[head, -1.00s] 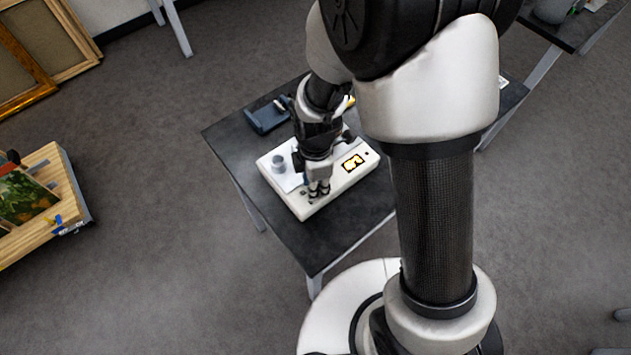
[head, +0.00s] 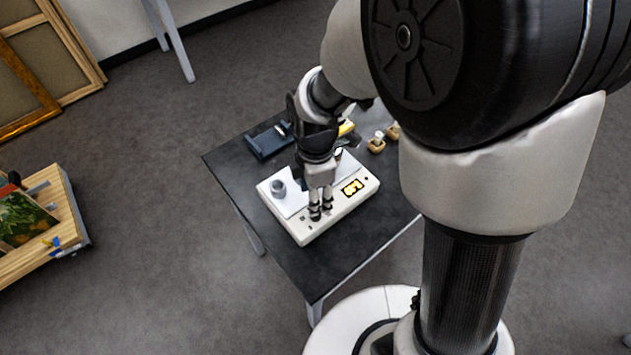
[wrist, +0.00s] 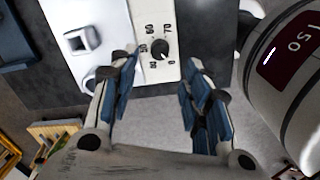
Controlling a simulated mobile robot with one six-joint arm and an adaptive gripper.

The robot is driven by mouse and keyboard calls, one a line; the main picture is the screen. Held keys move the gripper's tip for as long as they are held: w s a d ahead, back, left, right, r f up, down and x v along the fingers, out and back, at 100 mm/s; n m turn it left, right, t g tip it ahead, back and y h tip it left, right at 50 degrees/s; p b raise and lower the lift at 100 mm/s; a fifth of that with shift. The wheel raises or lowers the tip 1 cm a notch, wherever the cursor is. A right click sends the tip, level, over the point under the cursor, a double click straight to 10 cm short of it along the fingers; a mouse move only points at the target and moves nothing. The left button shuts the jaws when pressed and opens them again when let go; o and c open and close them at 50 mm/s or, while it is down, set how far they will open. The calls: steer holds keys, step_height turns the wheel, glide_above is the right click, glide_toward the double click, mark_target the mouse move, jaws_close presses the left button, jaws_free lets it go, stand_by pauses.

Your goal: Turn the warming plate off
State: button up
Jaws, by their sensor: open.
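My gripper (head: 321,212) is over the plate's front edge. In the wrist view my gripper (wrist: 162,68) is open, its blue-padded fingers either side of the dial, apparently not touching it.
A blue tray (head: 268,142) and small wooden-based items (head: 377,143) lie on the dark table (head: 340,260). A wooden stand with a painting (head: 40,215) is at left; open floor lies between.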

steer(key=shift+r, duration=2.3)
steer(key=s+d+r+m+t, duration=0.2)
steer(key=s+d+r+m, duration=0.3)
steer(key=m, duration=0.5)
steer(key=s+d+r+m+t, duration=0.2)
steer(key=s+d+r+m, duration=0.4)
steer(key=s+r+m, duration=0.2)
steer(key=shift+s+r+m+t, duration=0.3)
steer(key=shift+r+m, duration=0.45)
steer(key=shift+m, duration=0.45)
